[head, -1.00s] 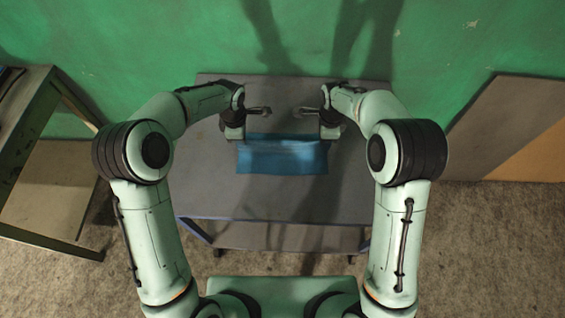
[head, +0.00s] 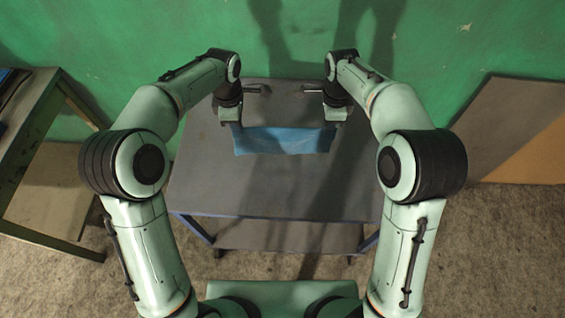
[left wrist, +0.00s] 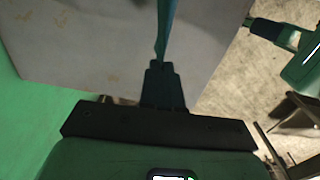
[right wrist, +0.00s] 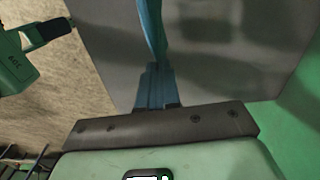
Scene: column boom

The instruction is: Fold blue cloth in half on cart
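The blue cloth (head: 284,141) is stretched between my two grippers over the far half of the grey cart (head: 270,190). My left gripper (head: 236,126) is shut on its far left corner, and my right gripper (head: 334,123) is shut on its far right corner. In the left wrist view the cloth (left wrist: 164,30) is a thin edge-on strip leaving the closed fingers (left wrist: 160,66). The right wrist view shows the same, with the cloth (right wrist: 152,30) at the closed fingers (right wrist: 153,70). It appears to hang from the grippers; whether its lower edge touches the cart is unclear.
The near half of the cart top is bare. A green wall (head: 130,40) stands behind the cart. A table (head: 25,130) is at the left, and grey and orange panels (head: 510,130) lean at the right.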

